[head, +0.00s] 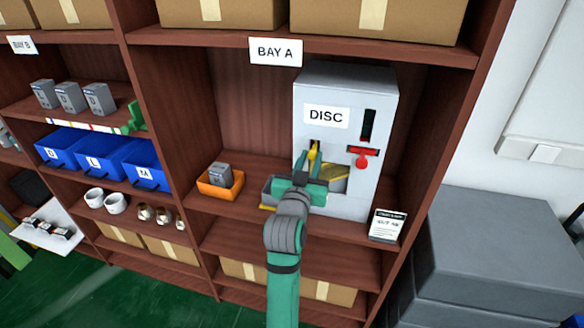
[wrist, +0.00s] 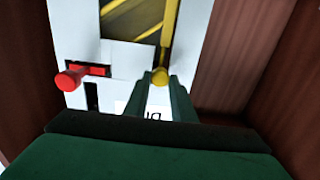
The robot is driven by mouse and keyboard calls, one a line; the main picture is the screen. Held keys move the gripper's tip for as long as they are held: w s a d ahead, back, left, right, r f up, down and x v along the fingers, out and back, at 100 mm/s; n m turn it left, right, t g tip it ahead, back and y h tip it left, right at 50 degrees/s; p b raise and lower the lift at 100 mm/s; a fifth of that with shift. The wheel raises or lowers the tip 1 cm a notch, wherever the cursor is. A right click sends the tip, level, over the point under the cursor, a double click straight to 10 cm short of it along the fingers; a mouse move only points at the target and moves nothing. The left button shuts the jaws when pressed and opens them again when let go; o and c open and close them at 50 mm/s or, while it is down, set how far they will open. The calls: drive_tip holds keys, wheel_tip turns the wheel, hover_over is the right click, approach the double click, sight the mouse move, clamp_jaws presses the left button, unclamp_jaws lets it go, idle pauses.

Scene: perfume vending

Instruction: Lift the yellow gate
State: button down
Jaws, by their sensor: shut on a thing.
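A grey and white dispenser labelled DISC (head: 345,100) stands in the bay. The yellow gate (head: 333,172) is a striped panel low on its front, partly hidden behind my gripper in the head view. In the wrist view the striped panel (wrist: 132,18) shows at the top, with a yellow bar beside it and a round yellow knob (wrist: 160,76). My gripper (wrist: 163,82) is shut on the yellow knob, its green fingers on either side. In the head view my gripper (head: 314,160) is at the dispenser's front. How far up the gate is, I cannot tell.
A red handle (head: 363,157) sticks out right of the gate; it also shows in the wrist view (wrist: 72,79). An orange bin (head: 220,186) with a grey box stands left on the shelf. A small sign (head: 386,225) stands at right. Wooden side walls bound the bay.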

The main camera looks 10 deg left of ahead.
drive_tip(key=shift+r, duration=0.3)
drive_tip(key=c, duration=1.5)
unclamp_jaws()
drive_tip(key=s, duration=0.3)
drive_tip(key=s+a, duration=0.1)
drive_tip(key=s, duration=0.6)
drive_tip(key=shift+s+a, duration=0.25)
drive_tip(key=shift+s, duration=0.15)
drive_tip(key=shift+f, duration=0.1)
